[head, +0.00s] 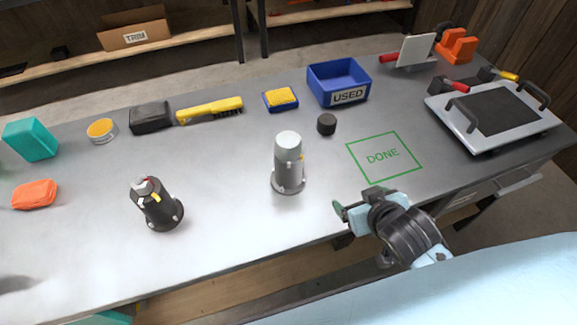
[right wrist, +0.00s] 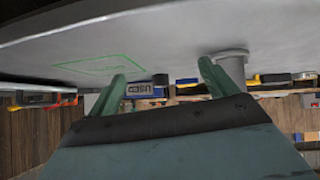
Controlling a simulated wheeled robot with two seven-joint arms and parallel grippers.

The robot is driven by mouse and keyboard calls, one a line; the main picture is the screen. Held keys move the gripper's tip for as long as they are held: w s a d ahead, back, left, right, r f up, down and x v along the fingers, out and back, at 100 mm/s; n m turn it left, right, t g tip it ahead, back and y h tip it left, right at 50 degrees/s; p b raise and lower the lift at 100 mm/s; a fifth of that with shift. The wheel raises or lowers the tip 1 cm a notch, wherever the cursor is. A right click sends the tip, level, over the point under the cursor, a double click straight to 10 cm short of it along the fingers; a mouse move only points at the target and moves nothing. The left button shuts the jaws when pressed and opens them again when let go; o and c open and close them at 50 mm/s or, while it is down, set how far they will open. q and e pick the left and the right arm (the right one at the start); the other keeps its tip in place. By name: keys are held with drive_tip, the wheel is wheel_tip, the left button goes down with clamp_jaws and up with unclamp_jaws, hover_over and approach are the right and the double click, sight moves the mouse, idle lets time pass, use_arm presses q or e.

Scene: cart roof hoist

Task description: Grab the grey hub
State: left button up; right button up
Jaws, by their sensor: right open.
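The grey hub (head: 288,168) stands upright near the middle of the bench, a grey cylinder with a pale top and a round flanged base. A darker hub (head: 158,208) with a red and white tip stands to its left. My right gripper (head: 344,213) is open and empty at the bench's front edge, to the right of the grey hub and apart from it. The right wrist view is upside down. There the grey hub (right wrist: 233,68) shows partly behind one of the open fingers (right wrist: 163,85). My left gripper is out of view.
A green DONE square (head: 384,157) is marked on the bench and is empty. Behind are a small black cylinder (head: 326,124), a blue USED bin (head: 339,84) and a yellow brush (head: 209,109). A framed plate (head: 493,112) lies at the right. Bench between gripper and hub is clear.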

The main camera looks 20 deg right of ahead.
sight(289, 167)
drive_tip(key=w+t, duration=0.1)
drive_tip(key=w, duration=0.1)
drive_tip(key=w+r+t+y, duration=0.1)
drive_tip(key=w+t, duration=0.1)
drive_tip(key=w+d+r+n+t+y, duration=0.1)
drive_tip(key=w, duration=0.1)
drive_tip(key=shift+w+r+t, duration=0.25)
drive_tip(key=shift+t, duration=0.15)
drive_tip(key=shift+w+a+r+n+g+y+b, duration=0.1)
drive_tip(key=shift+w+a+r+n+g+y, duration=0.3)
drive_tip(key=shift+w+a+n+y, duration=1.35)
drive_tip(key=shift+w+a+r+n+g+y+b, duration=0.2)
drive_tip(key=shift+w+a+n+g+y, duration=0.6)
drive_tip(key=shift+a+y, duration=1.8)
drive_tip(key=shift+w+a+r+n+g+y+b, duration=0.1)
drive_tip(key=shift+w+a+r+n+y, duration=0.3)
drive_tip(key=shift+w+a+n+y, duration=1.05)
drive_tip(key=shift+s+a+y, duration=0.55)
drive_tip(key=shift+a+y, duration=0.05)
drive_tip(key=shift+a, duration=0.2)
drive_tip(key=c, duration=1.8)
drive_tip(key=shift+r, duration=0.1)
clamp_jaws()
